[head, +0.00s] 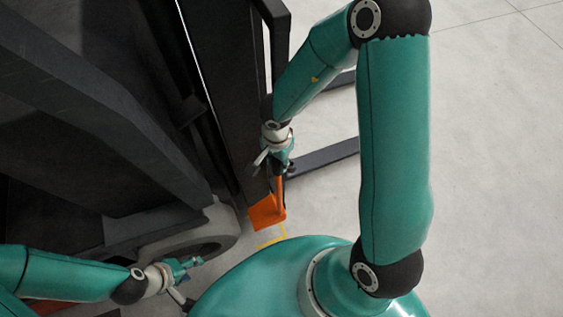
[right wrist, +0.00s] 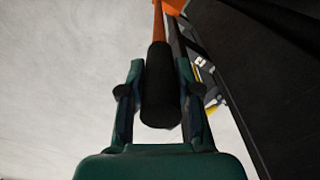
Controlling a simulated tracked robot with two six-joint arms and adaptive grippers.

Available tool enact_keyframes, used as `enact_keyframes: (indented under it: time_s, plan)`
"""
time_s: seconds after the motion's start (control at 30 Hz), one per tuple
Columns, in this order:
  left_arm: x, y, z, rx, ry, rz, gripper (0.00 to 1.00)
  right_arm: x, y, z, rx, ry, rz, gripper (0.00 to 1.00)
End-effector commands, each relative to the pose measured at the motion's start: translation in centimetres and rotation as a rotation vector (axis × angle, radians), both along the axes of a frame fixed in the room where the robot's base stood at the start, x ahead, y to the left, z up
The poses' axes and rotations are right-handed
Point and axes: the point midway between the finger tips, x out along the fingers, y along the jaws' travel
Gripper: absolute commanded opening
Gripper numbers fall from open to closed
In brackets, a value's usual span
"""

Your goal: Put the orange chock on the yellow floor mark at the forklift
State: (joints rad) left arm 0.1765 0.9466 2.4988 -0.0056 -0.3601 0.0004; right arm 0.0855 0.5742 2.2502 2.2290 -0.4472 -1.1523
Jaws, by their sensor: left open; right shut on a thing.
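The orange chock (head: 265,213) is near the middle of the head view, beside the forklift's wheel, with an orange rod rising from it. My right gripper (head: 280,165) is shut on the rod's black grip (right wrist: 160,85), seen between the fingers in the right wrist view. The chock's orange edge (right wrist: 174,5) shows at the top of that view. The yellow floor mark (head: 270,243) shows as thin lines just below the chock, partly hidden by the chock and my body. I cannot tell whether the chock touches the floor. My left gripper (head: 196,262) is open and empty at lower left.
The dark forklift (head: 90,110) fills the left side, with its grey wheel (head: 200,240) close to the chock. A dark fork (head: 325,155) extends right behind my right gripper. Pale floor (head: 490,160) at the right is clear.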

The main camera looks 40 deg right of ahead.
Motion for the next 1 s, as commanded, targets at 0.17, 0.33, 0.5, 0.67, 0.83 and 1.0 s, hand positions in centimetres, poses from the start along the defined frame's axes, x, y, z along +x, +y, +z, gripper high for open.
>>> enact_keyframes:
  time_s: [0.17,0.33,0.5,0.67,0.83,1.0]
  plan:
    - [0.0,0.0,0.7,0.000,0.000,0.000,0.51,0.3,0.0,1.5,0.001,-0.008,-0.024,0.00]
    - [0.0,0.0,-0.8,0.000,0.000,0.000,0.51,0.7,0.2,0.0,0.002,-0.013,-0.051,0.00]
    - [0.0,0.0,-3.5,0.000,0.000,0.000,0.51,0.9,0.6,-2.8,0.002,-0.013,-0.057,0.00]
    - [0.0,0.0,-6.7,0.000,0.000,0.000,0.51,1.3,1.3,-6.1,0.002,-0.017,-0.054,0.00]
    - [0.0,0.0,-10.2,0.000,0.000,0.000,0.51,1.5,2.0,-9.7,0.003,-0.018,-0.045,0.00]
    - [0.0,0.0,-13.4,0.000,0.000,0.000,0.51,1.8,2.6,-12.9,0.003,-0.019,-0.029,0.00]
